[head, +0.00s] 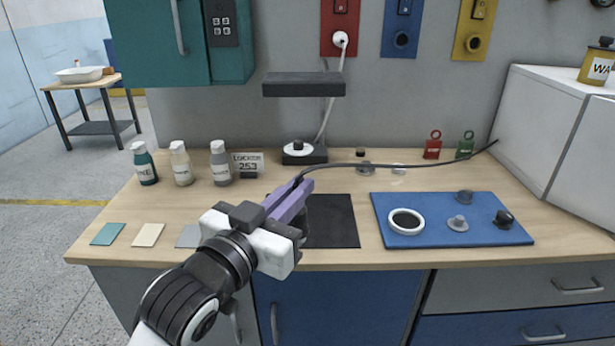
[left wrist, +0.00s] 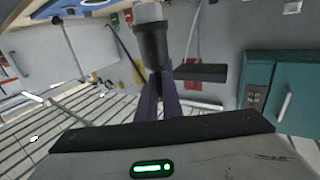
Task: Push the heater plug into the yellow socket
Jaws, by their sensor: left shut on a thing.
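My left gripper (head: 300,190), with purple fingers, is above the bench by the black mat. In the left wrist view its fingers (left wrist: 160,84) are shut on a black cylindrical plug (left wrist: 153,45) with a light grey end. In the head view the plug is mostly hidden by the fingers. A dark cable (head: 420,165) runs from the fingertips right towards the white box. The yellow socket (head: 473,42) is on the back wall at upper right, well apart from the gripper. My right gripper is out of view.
A white plug (head: 340,39) sits in the red socket panel (head: 328,45). A blue socket panel (head: 390,25) is between red and yellow. A black overhead bar (head: 304,84) projects in front of the wall. A blue tray (head: 385,215) with small parts lies right; bottles stand left.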

